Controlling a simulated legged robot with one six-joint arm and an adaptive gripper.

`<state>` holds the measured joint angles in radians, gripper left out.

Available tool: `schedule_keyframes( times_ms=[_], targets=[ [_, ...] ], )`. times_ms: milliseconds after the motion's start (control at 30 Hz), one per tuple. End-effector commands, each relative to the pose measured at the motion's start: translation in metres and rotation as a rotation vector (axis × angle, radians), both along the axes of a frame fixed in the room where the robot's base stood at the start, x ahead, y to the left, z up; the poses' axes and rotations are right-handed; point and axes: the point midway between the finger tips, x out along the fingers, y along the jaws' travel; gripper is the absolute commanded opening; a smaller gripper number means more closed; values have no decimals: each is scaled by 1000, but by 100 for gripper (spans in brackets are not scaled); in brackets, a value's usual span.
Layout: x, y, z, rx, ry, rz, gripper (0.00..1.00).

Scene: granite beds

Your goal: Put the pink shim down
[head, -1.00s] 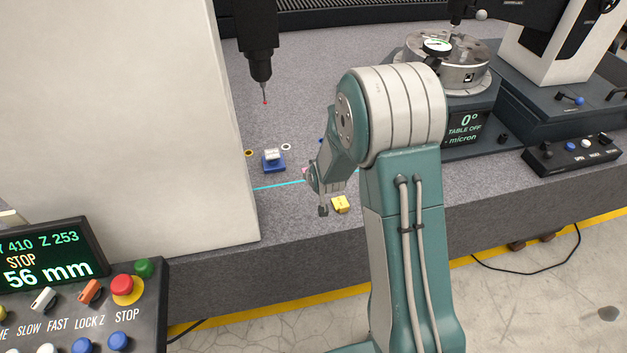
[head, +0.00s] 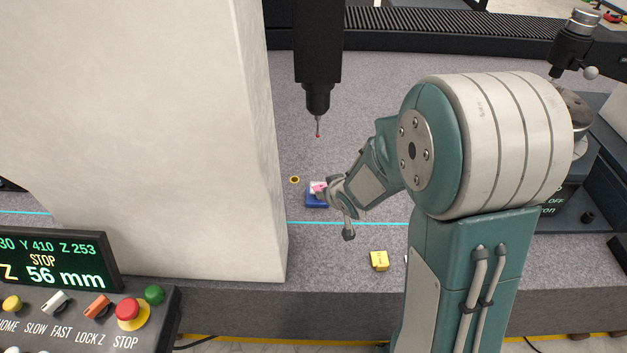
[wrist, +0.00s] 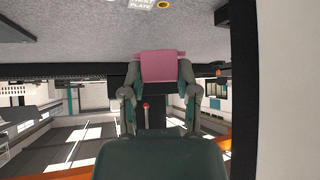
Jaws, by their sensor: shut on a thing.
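My gripper (wrist: 160,75) is shut on the pink shim (wrist: 160,64), a flat pink piece held between the two fingertips in the wrist view. In the head view the pink shim (head: 320,188) shows at the tip of my gripper (head: 326,191), over or in front of the blue block (head: 317,202). A little white shows by the shim on top of the block. I cannot tell whether the shim touches the block or hangs just above it.
A red-tipped probe (head: 318,134) hangs behind the blue block. A yellow-and-black ring (head: 294,180) lies left of it and a yellow block (head: 379,261) nearer the front edge. A tall pale column (head: 150,130) stands left. A cyan line (head: 300,223) crosses the granite.

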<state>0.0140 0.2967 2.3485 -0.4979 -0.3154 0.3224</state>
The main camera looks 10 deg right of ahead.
Motion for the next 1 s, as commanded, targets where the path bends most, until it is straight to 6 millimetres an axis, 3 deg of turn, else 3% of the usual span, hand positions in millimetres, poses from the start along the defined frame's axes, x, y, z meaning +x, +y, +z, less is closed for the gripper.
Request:
schedule_keyframes(
  times_ms=[467, 733, 1000],
  targets=[
    [89, -12, -42, 3, 2, -1, 0],
    [121, -12, -82, 3, 2, 1, 0],
    [135, -14, -99, 2, 0, 1, 0]
  ],
)
